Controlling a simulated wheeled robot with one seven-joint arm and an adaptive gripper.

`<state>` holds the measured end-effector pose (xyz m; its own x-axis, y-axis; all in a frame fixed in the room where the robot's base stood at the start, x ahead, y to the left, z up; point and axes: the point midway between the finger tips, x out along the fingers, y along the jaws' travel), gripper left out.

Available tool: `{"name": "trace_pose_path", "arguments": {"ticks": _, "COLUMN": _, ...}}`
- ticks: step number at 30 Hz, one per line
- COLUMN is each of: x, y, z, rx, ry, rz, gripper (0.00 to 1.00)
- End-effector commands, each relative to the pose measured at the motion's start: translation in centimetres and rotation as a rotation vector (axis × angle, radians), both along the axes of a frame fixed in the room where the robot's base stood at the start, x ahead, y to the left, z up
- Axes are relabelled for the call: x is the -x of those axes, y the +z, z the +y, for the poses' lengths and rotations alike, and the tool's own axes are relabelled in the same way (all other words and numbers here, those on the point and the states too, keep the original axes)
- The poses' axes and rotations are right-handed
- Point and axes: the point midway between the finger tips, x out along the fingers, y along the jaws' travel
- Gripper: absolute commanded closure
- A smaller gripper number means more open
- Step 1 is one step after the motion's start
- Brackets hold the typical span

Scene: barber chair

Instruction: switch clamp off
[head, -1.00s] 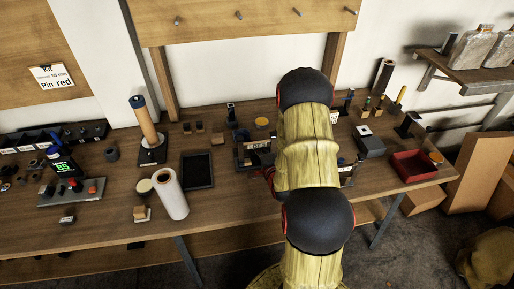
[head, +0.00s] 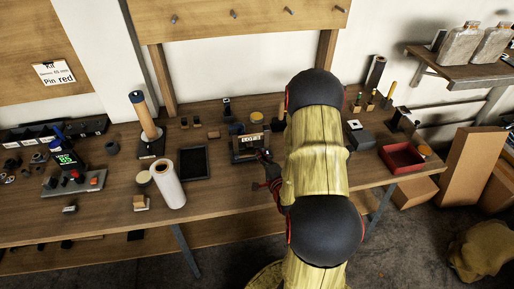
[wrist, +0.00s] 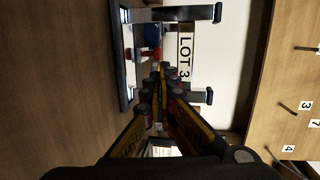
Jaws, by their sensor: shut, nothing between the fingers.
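A dark fixture with a LOT 3 label (head: 247,141) stands on the bench, left of my arm in the head view. In the wrist view its label (wrist: 186,55) shows beyond the fingers, beside a dark frame (wrist: 121,60) and a small red and blue part (wrist: 150,48). I cannot tell for sure which part is the clamp switch, nor its setting. My gripper (wrist: 165,70) is shut and empty, its fingertips pointing at the fixture. Whether they touch it is unclear. In the head view my gripper (head: 263,156) is at the fixture's front, partly hidden by my arm.
A white roll (head: 168,184), a dark tray (head: 195,163) and a post with a blue top (head: 148,122) stand to the left. A grey box (head: 360,138) and a red bin (head: 402,157) are to the right. Bare bench lies in front of the fixture.

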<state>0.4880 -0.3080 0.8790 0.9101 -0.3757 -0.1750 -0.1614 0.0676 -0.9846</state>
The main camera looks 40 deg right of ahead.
Motion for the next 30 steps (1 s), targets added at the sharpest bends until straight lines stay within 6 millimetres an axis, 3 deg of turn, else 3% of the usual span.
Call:
{"name": "trace_pose_path", "arguments": {"ticks": 3, "x": 1.3, "y": 0.3, "z": 0.4, "rx": 0.0, "ry": -0.002, "rz": 0.0, "gripper": 1.0}}
{"name": "trace_pose_path", "arguments": {"ticks": 9, "x": 2.1, "y": 0.4, "z": 0.8, "rx": 0.001, "ry": 0.0, "rz": -0.001, "gripper": 1.0}}
{"name": "trace_pose_path", "arguments": {"ticks": 26, "x": 2.0, "y": 0.4, "z": 0.8, "rx": 0.002, "ry": 0.0, "rz": 0.001, "gripper": 1.0}}
{"name": "trace_pose_path", "arguments": {"ticks": 30, "x": 0.9, "y": 1.3, "z": 1.1, "rx": 0.051, "ry": 0.025, "rz": 0.047, "gripper": 1.0}}
